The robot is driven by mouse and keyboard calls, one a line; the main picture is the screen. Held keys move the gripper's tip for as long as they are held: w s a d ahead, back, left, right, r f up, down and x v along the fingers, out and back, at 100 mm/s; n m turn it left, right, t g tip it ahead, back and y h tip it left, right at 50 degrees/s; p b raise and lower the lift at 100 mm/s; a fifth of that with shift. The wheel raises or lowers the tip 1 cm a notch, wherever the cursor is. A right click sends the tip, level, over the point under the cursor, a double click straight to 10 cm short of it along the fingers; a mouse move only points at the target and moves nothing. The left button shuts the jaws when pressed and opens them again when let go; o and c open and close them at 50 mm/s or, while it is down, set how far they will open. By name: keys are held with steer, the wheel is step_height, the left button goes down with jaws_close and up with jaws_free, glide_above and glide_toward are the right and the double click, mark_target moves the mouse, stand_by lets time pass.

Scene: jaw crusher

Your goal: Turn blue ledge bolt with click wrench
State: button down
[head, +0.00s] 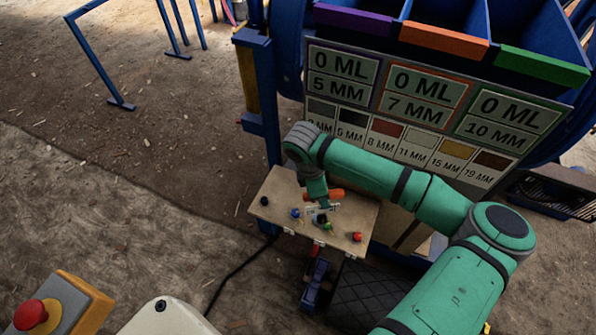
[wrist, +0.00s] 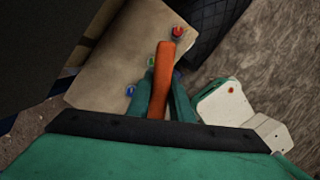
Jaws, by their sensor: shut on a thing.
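The beige ledge (head: 285,187) carries a blue bolt (head: 295,213), left of my gripper (head: 321,206). The click wrench (head: 332,194) has an orange handle, and my gripper is shut on it just above the ledge. In the wrist view the orange handle (wrist: 162,75) runs up between the fingers of my gripper (wrist: 163,95). The blue bolt (wrist: 130,91) shows just left of the fingers there, apart from the handle. The wrench's working end is not clear in either view, so I cannot tell whether it touches any bolt.
A green bolt (head: 326,226) and a red bolt (head: 357,237) stand along the ledge, with a black knob (head: 265,201) at its left end. The sign panel (head: 390,105) and coloured bins rise behind. A red button box (head: 60,305) stands lower left.

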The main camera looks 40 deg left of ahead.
steer(key=a+r+n+t+y, duration=0.1)
steer(key=a+r+n+y, duration=0.1)
steer(key=a+n, duration=0.8)
steer(key=shift+a+r+n, duration=0.15)
steer(key=shift+r+n, duration=0.5)
steer(key=shift+n, duration=0.45)
steer(key=shift+s+x, duration=0.2)
steer(key=shift+x, duration=0.55)
steer(key=shift+s+x, duration=0.15)
steer(key=shift+x, duration=0.6)
steer(key=shift+s+x, duration=0.2)
steer(key=shift+x, duration=0.55)
steer(key=shift+f, duration=2.35)
